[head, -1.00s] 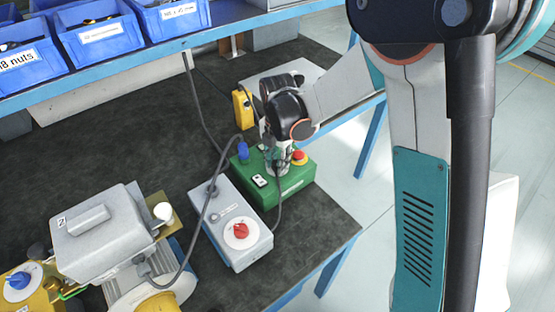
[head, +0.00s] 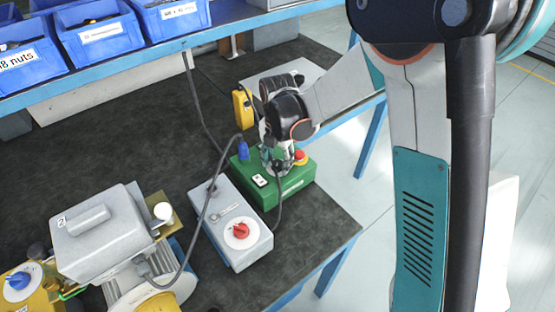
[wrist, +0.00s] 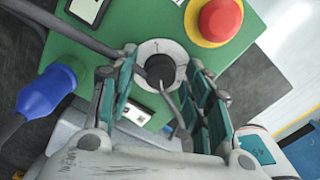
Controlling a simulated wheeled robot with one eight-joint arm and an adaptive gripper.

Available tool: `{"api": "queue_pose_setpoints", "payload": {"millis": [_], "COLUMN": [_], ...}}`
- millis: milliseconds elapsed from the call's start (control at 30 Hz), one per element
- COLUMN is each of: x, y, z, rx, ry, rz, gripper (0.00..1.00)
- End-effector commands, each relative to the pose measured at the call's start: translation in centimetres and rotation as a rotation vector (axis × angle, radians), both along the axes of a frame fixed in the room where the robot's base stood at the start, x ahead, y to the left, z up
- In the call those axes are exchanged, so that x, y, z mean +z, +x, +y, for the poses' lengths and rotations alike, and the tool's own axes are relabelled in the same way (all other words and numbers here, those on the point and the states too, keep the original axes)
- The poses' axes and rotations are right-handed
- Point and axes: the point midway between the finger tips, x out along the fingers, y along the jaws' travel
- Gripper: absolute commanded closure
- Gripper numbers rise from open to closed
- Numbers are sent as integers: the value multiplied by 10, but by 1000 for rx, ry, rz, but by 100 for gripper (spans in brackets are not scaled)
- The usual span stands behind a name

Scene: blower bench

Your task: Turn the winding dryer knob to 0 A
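A green box (head: 290,185) stands on the bench, with a red mushroom button on a yellow base, a blue plug and a white-ringed dial on its top. In the wrist view a dark round knob (wrist: 160,68) sits at the centre of that dial. No lettering on the dial is readable, so I cannot confirm it is the winding dryer's. My gripper (head: 277,168) points down over the green box. In the wrist view its fingers (wrist: 161,75) are apart, one on each side of the knob, with visible gaps. The head view hides the knob behind my gripper.
The red mushroom button (wrist: 219,18) is close to the right finger; the blue plug (wrist: 47,90) is to the left. A grey box (head: 232,250) with a red knob (head: 240,231) stands nearer, with a cable arching over it. A yellow box with a blue knob (head: 18,280) is far left.

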Motion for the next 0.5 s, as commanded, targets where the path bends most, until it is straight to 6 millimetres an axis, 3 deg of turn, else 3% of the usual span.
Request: {"api": "queue_pose_setpoints", "payload": {"millis": [333,500], "x": [4,26], "y": [0,0], "z": [0,0], "rx": [-1,-1], "ry": [0,0], "rz": [0,0], "gripper": [53,53]}}
